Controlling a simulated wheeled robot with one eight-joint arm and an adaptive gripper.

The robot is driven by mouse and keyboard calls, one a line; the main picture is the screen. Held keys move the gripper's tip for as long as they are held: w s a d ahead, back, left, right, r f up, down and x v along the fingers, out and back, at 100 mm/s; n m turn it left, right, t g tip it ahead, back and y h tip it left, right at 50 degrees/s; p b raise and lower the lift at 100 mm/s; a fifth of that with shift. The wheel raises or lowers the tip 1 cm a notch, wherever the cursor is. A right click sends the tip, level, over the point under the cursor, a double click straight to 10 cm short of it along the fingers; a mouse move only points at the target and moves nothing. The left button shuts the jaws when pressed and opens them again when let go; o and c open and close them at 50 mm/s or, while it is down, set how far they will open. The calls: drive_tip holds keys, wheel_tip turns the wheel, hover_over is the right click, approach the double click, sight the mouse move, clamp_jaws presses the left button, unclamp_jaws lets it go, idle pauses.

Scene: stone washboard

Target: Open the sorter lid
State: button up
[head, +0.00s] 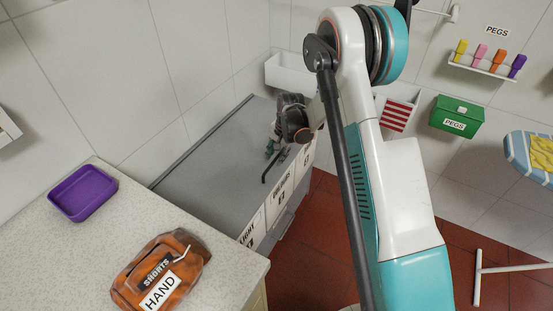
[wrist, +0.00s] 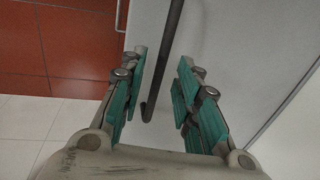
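The sorter has a flat grey lid (head: 205,170), which lies shut as far as I can see. Its front shows white labels (head: 280,196), partly readable as "LIGHT" and "COLOURS". A dark bar handle (head: 271,167) with a bent end is near the lid's front edge. My gripper (head: 273,150) is over the lid by this handle. In the wrist view my gripper (wrist: 160,95) is open, and the dark bar (wrist: 163,70) appears between its teal fingers. I cannot tell whether they touch it. My arm hides the sorter's far right part.
A speckled counter (head: 105,230) at left holds a purple tray (head: 82,193) and an orange bag (head: 160,272) labelled "SHORTS" and "HAND". A green pegs box (head: 456,116) and peg shelf (head: 485,66) hang on the wall. An ironing board (head: 530,155) is at right. Red floor (head: 320,255) lies in front.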

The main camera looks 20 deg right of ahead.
drive_tip(key=shift+f, duration=0.4)
clamp_jaws()
drive_tip(key=shift+r, duration=0.1)
